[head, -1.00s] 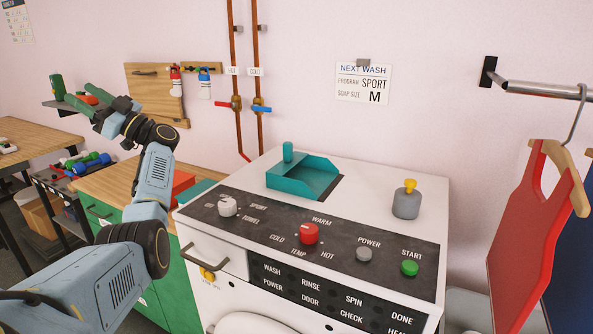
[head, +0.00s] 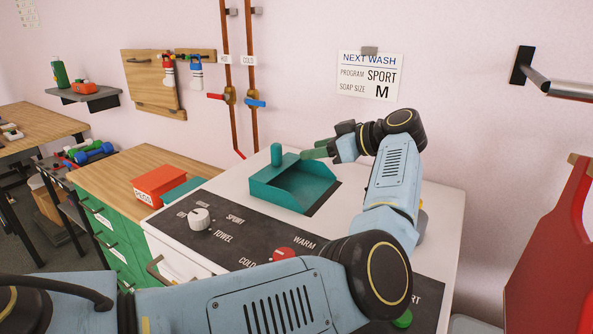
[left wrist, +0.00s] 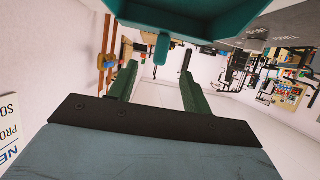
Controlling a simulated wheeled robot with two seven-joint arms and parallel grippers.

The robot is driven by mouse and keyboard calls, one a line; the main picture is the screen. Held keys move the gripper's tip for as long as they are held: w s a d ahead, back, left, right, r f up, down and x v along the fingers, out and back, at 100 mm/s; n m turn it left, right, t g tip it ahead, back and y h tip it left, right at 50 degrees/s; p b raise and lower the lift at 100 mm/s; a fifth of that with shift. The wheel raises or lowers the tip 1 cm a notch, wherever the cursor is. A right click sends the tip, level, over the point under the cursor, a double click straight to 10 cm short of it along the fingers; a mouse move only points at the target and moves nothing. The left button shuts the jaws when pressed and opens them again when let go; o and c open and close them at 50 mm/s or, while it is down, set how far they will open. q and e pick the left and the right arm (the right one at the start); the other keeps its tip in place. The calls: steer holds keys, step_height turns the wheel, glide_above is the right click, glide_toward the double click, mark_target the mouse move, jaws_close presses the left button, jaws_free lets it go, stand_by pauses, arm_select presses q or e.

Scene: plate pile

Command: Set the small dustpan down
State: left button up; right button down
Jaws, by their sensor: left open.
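The small teal dustpan (head: 293,188) lies on the white top of the washing machine, with its upright round handle (head: 277,154) at its back left corner. My left gripper (head: 312,150) is above and behind the dustpan's right part, its green fingers pointing left toward the handle. It is open and empty, with a gap to the handle in the head view. In the left wrist view, the handle (left wrist: 161,48) shows between the two fingers (left wrist: 157,85), below the dustpan's body (left wrist: 195,15) at the top edge. My right gripper is not in view.
A black control panel with a white knob (head: 199,218) and a red knob (head: 284,254) runs along the machine's front. A red box (head: 165,184) stands on the wooden counter to the left. Copper pipes (head: 228,60) rise on the wall behind. A rail (head: 560,88) is at right.

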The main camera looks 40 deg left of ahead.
mark_target(281, 155)
arm_select(q)
steer(key=x, duration=0.6)
steer(key=shift+s+a+f, duration=0.1)
steer(key=shift+s+a, duration=0.15)
steer(key=shift+s, duration=0.05)
steer(key=shift+a+f, duration=0.1)
steer(key=shift+a, duration=0.15)
steer(key=shift+x, duration=0.85)
steer(key=x, duration=0.3)
steer(key=shift+a, duration=0.3)
steer(key=shift+a+f, duration=0.15)
steer(key=shift+c, duration=0.3)
jaws_close()
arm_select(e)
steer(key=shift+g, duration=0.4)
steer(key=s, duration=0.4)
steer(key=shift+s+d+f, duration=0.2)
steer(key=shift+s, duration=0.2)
